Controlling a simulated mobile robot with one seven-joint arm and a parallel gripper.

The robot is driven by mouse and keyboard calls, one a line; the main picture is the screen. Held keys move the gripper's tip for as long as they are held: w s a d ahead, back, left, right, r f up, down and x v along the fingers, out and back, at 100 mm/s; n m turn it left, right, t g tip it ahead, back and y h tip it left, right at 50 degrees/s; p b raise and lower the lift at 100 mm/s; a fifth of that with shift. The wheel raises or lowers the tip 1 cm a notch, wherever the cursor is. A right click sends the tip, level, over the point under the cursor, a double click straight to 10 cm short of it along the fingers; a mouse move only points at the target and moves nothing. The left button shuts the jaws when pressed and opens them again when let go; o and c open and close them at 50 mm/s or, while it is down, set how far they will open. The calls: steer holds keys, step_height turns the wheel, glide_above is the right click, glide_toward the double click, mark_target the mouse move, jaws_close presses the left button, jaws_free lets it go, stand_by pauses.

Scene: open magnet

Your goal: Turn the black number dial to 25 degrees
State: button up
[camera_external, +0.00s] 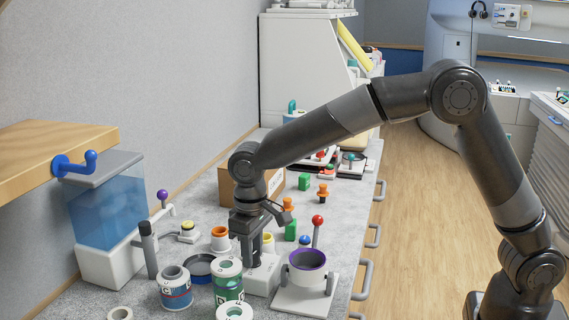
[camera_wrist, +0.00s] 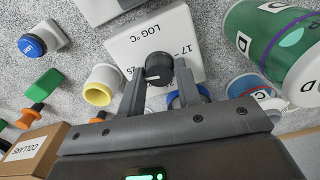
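The black number dial (camera_wrist: 158,67) sits on a white box (camera_wrist: 190,28) whose printed label includes "LOG °C" and "17 - 25". A light pointer mark shows on the dial's near side. My gripper (camera_wrist: 160,72) points down over the box, with one finger on each side of the dial. The fingers are apart, but I cannot tell whether they press on it. In the external view my gripper (camera_external: 247,255) stands above the white box (camera_external: 264,275), and the fingers hide the dial there.
A green-and-white cylinder (camera_wrist: 275,40) and a yellow-rimmed cup (camera_wrist: 103,85) stand close to the box. A purple-rimmed pot (camera_external: 307,268) is just right of my gripper. A cardboard box (camera_external: 270,190) is behind. Several jars crowd the counter's front left.

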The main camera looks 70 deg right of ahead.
mark_target(254, 254)
steer(key=o, duration=0.4)
steer(key=shift+c, duration=0.2)
step_height(254, 254, up, 11)
stand_by(0.3)
steer(key=shift+f, duration=0.1)
steer(key=s+d+r+t, duration=0.2)
steer(key=s+d+r, duration=0.15)
steer(key=s, duration=0.65)
steer(key=s+d+r+t, duration=0.1)
steer(key=s+d+r, duration=0.1)
steer(key=s+r, duration=0.5)
steer(key=s+d+f+t, duration=0.1)
steer(key=s+f, duration=0.2)
steer(key=s, duration=0.6)
steer(key=s+d+f+n+t, duration=0.1)
steer(key=s+f, duration=0.3)
steer(key=s, duration=0.6)
steer(key=shift+d+f+n+t, duration=0.3)
steer(key=shift+d, duration=0.2)
